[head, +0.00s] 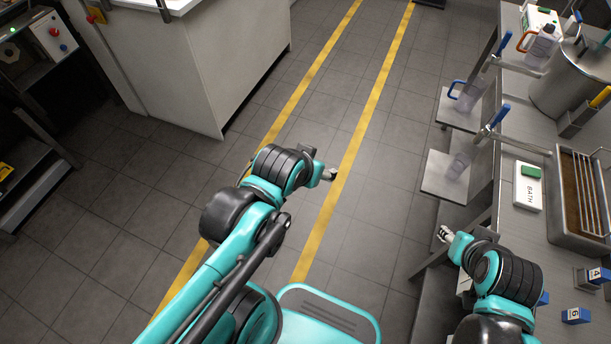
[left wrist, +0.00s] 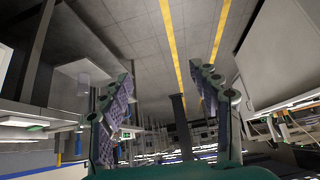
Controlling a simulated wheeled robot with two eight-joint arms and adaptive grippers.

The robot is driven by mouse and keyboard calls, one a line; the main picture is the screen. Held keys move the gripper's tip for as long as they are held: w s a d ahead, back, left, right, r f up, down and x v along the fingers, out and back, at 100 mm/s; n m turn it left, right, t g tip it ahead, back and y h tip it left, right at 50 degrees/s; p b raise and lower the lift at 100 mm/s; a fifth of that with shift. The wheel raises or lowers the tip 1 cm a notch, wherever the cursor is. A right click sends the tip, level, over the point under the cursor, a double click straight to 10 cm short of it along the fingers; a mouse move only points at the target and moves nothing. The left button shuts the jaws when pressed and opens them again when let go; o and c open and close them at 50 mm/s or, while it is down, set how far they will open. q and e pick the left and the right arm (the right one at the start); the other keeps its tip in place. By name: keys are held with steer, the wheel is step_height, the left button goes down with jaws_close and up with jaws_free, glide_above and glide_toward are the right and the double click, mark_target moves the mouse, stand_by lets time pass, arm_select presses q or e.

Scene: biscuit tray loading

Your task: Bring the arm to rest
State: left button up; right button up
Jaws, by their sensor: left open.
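My left arm reaches in from the bottom left of the head view, and its gripper (head: 330,174) hangs over the tiled floor between the yellow lines. In the left wrist view the two fingers of the left gripper (left wrist: 165,88) stand wide apart with nothing between them. My right gripper (head: 445,234) is at the lower right, close to the left edge of the steel bench. It is small there, and whether its fingers are open or shut cannot be made out.
The steel bench (head: 544,227) on the right carries a wire-racked tray (head: 580,190), a white BATH sign (head: 528,186), a large pot (head: 570,85) and numbered blue blocks (head: 575,315). Clear jugs (head: 468,95) stand on side shelves. A white cabinet (head: 205,60) stands upper left. The floor between is clear.

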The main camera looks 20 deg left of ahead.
arm_select(q)
steer(key=shift+s+a+f+g, duration=0.15)
steer(key=shift+s+a+f, duration=0.05)
steer(key=shift+s, duration=0.6)
steer(key=shift+s+a+f+g, duration=0.15)
steer(key=shift+s+a+f, duration=0.05)
steer(key=shift+s, duration=0.55)
